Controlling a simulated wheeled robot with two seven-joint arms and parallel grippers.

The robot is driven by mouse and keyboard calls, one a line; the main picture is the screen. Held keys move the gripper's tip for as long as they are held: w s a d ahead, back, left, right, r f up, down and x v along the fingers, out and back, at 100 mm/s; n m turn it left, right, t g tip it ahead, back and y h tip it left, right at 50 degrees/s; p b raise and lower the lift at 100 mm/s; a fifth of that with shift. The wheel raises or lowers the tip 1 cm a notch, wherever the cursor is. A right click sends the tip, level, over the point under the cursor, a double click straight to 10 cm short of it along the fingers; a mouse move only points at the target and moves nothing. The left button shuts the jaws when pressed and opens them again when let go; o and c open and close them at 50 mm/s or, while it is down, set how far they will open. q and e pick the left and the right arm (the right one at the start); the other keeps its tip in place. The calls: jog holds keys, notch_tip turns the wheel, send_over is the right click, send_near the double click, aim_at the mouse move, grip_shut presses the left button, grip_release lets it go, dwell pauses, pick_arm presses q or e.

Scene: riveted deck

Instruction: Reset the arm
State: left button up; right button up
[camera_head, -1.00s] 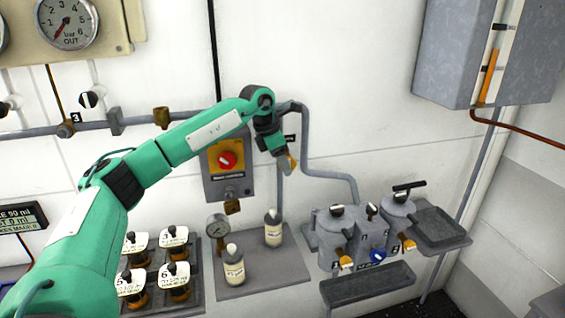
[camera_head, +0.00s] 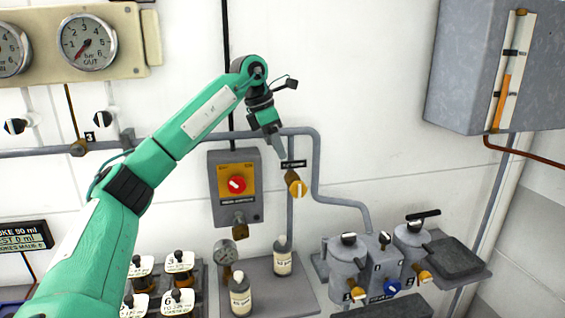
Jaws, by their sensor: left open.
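My left arm comes in from the lower left and rises to a bend at the upper middle. My left gripper (camera_head: 279,149) hangs down from it with its jaws open and nothing visible between them. It is in front of the wall pipe, just above and left of a yellow-knobbed valve (camera_head: 295,184), with a visible gap in the picture. The grey switch box with a red knob (camera_head: 237,185) is left of and below the gripper. My right gripper is not in view.
Grey pots (camera_head: 347,263) with yellow and blue taps are at lower right. A grey wall cabinet (camera_head: 460,70) is at upper right. Gauges (camera_head: 88,42) are at upper left.

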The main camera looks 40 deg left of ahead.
pick_arm(q)
jog(key=shift+s+r, duration=0.1)
jog(key=shift+r, duration=0.15)
dwell(0.3)
